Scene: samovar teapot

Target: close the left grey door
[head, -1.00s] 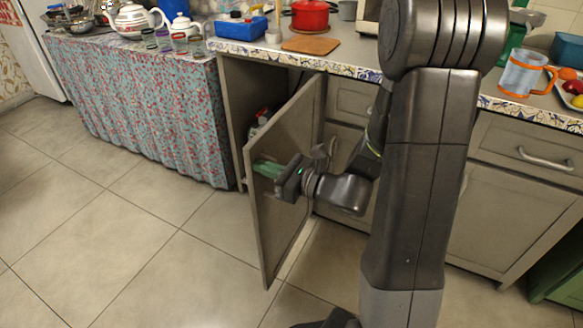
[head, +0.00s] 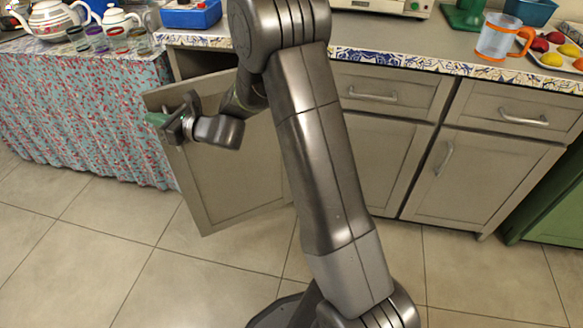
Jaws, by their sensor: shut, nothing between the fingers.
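The left grey door (head: 235,175) is ajar under the counter.
The counter (head: 400,58) above holds a clear jug with an orange handle (head: 503,37) and a plate of fruit. A curtained table (head: 85,120) stands close at the left. Other grey cabinet doors (head: 480,178) at the right are shut. The tiled floor in front is clear.

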